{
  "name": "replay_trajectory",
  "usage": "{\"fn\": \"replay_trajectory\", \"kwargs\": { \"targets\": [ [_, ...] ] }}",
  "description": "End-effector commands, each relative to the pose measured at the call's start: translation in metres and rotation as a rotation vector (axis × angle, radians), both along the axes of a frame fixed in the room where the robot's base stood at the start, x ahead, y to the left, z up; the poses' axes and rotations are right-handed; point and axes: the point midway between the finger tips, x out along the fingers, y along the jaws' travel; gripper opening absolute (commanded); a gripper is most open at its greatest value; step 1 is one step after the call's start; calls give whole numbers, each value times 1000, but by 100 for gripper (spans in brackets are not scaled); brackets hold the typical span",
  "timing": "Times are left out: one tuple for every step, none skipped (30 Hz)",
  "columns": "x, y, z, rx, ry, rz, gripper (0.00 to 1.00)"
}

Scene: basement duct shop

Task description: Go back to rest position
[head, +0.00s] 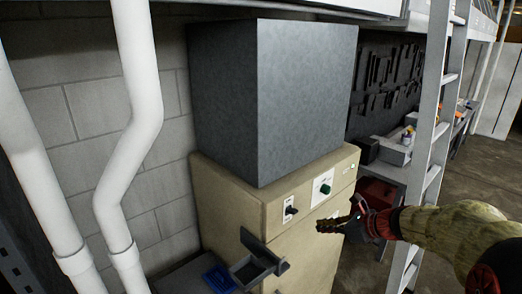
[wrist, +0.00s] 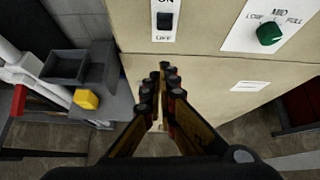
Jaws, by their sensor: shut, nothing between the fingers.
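My gripper (head: 322,226) is at the right of the head view, in front of the beige machine cabinet (head: 232,205). Its fingers point left, are shut and hold nothing. In the wrist view my gripper (wrist: 168,70) reaches toward the cabinet front, with its two fingers meeting at the tips. A black on/off switch (head: 290,210) and a green knob (head: 325,189) sit on the cabinet's upper front. In the wrist view the switch (wrist: 164,19) is just above the fingertips and the green knob (wrist: 269,34) is at upper right, marked low, mid and full.
A grey metal box (head: 290,95) stands on the cabinet. White pipes (head: 130,150) run down the left wall. A ladder (head: 428,140) stands at the right, with a tool bench behind. Open floor (head: 488,180) shows at far right.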

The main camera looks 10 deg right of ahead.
Motion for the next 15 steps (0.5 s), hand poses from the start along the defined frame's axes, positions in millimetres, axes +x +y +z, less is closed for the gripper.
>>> {"fn": "replay_trajectory", "kwargs": {
  "targets": [
    [-2,0,-3,-43,-19,40,0],
    [-6,1,-7,-82,-28,77,0],
    [-15,2,-17,-140,-36,140,0],
    [-24,4,-27,-188,-40,196,0],
    [-35,5,-35,-242,-45,258,0],
    [-51,7,-44,-316,-55,347,0],
    [-63,8,-48,-377,-67,418,0],
    [-77,10,-54,-437,-80,495,0],
    [-95,14,-61,-516,-100,599,0],
    [-109,18,-66,-574,-115,679,0],
    [-123,21,-72,-633,-132,763,0],
    [-142,26,-79,-714,-157,876,0],
    [-157,29,-85,-775,-177,966,0],
    [-172,32,-91,-838,-198,1059,0],
    [-192,35,-98,-919,-226,1179,0]
  ]
}}
